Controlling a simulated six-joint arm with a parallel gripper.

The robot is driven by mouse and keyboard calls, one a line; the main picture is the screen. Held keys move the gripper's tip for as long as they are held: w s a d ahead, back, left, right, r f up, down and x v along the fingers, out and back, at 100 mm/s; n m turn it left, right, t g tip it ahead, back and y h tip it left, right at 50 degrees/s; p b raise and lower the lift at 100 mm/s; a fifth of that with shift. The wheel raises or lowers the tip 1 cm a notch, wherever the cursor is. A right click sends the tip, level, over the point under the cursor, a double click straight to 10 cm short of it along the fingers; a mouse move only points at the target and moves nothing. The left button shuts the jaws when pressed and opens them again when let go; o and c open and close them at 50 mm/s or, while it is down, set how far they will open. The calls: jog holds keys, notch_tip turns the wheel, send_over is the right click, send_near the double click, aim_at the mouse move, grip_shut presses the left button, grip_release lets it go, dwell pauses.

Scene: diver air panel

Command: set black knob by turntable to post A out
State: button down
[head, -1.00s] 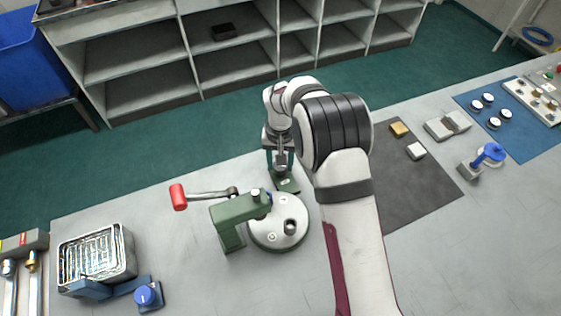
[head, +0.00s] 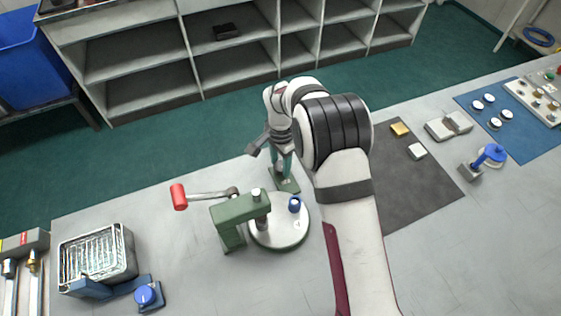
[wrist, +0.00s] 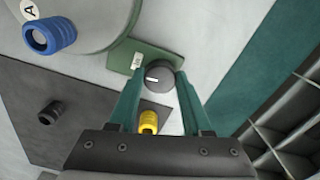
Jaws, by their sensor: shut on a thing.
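The black knob (wrist: 160,76) with a white mark sits on a green base plate (wrist: 150,52) beside the turntable. My gripper (wrist: 159,78) is shut on it, one teal finger on each side. In the head view my gripper (head: 283,168) hides the knob, over the green plate (head: 286,184). The round pale turntable (head: 277,232) carries a blue post (head: 295,205) on the side near the knob. The wrist view shows this ribbed blue post (wrist: 50,36) next to a label "A" (wrist: 29,10). A green bracket arm (head: 238,209) reaches over the turntable's left part.
A crank with a red handle (head: 179,196) sticks out left of the bracket. A dark mat (head: 425,190) lies to the right. Yellow (wrist: 148,122) and black (wrist: 50,112) ribbed pieces show in the wrist view. A wire-filled tray (head: 130,262) stands at left.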

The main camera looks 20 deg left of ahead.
aim_at(281, 166)
jog(key=shift+m, duration=0.6)
jog(key=shift+c, duration=1.7)
grip_release()
jog(key=shift+r, duration=0.1)
notch_tip(281, 166, up, 16)
jog(key=shift+f, duration=0.2)
jog(key=shift+d, duration=0.1)
